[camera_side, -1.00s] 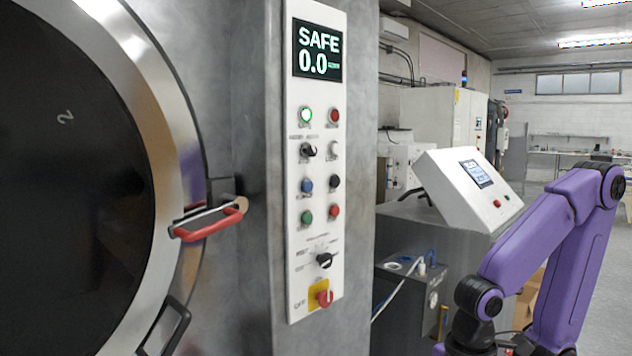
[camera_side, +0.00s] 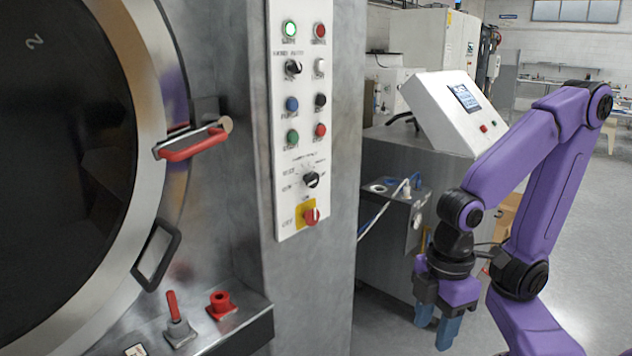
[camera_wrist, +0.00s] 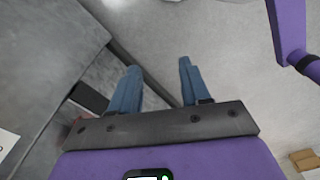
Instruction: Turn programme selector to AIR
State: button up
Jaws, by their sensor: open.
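The programme selector (camera_side: 311,180) is a black rotary knob low on the white control panel (camera_side: 277,150), with small printed labels around it. The labels are too small to read, so I cannot tell which setting it points to. My gripper (camera_side: 436,325) hangs pointing down to the lower right of the panel, well apart from the knob. Its two blue fingers are open and empty. In the wrist view my gripper (camera_wrist: 158,68) shows grey floor between its fingers; the selector is not in that view.
A red switch on a yellow plate (camera_side: 311,216) sits just below the selector. Another black knob (camera_side: 293,68) and several coloured buttons are above. The round door's red handle (camera_side: 192,144) juts out at left. A grey cabinet (camera_side: 400,160) stands behind my arm.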

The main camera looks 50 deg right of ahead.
aim_at(315, 178)
jog(key=shift+o, duration=1.2)
jog(key=shift+w, duration=0.2)
jog(key=w+d+r+n+t, duration=0.2)
jog(key=w+r+t, duration=0.1)
jog(key=w, duration=0.4)
jog(key=w+d+r+n+t+y, duration=0.1)
jog(key=w+r+t, duration=0.2)
jog(key=w, duration=0.4)
jog(key=w+d+r+n+t, duration=0.2)
jog(key=w+t, duration=0.1)
jog(key=w, duration=0.3)
jog(key=w+d+r+n+t+h, duration=0.15)
jog(key=d+r+n, duration=0.3)
jog(key=n, duration=0.45)
jog(key=w+d+r+n+t, duration=0.1)
jog(key=d+r+n+t, duration=0.25)
jog(key=d+n, duration=0.4)
jog(key=shift+n+g, duration=0.3)
jog(key=shift+n, duration=0.65)
jog(key=shift+a+r+x, duration=0.1)
jog(key=shift+a+x, duration=0.2)
jog(key=shift+x, duration=2.45)
jog(key=shift+a+r+x, duration=0.1)
jog(key=shift+a+x, duration=0.2)
jog(key=shift+x, duration=2.45)
jog(key=shift+a+r+x, duration=0.1)
jog(key=shift+a+x, duration=0.2)
jog(key=shift+x, duration=2.45)
jog(key=shift+w, duration=0.15)
